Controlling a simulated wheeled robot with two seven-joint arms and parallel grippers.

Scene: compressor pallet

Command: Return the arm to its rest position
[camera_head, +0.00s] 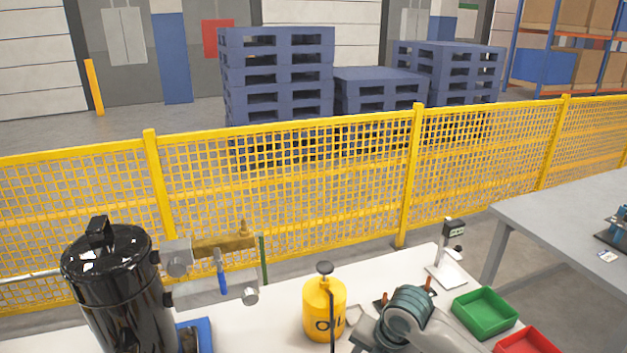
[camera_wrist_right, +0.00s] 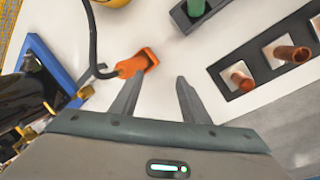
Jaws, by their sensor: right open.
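My right arm (camera_head: 408,310) shows at the bottom of the head view, over the white table. In the right wrist view my right gripper (camera_wrist_right: 160,80) has its two fingers apart with nothing between them. An orange piece (camera_wrist_right: 137,63) joined to a black hose lies on the table just ahead of and left of the fingertips, not held. A black tray (camera_wrist_right: 256,98) with two copper-coloured round parts lies to the right of the fingers. My left arm and gripper are not in view.
A black tank (camera_head: 118,295) stands at the table's left, with a yellow oil can (camera_head: 323,305) in the middle. Green (camera_head: 484,312) and red (camera_head: 528,340) bins and a small stand (camera_head: 447,258) are at the right. A yellow mesh fence (camera_head: 300,180) runs behind the table.

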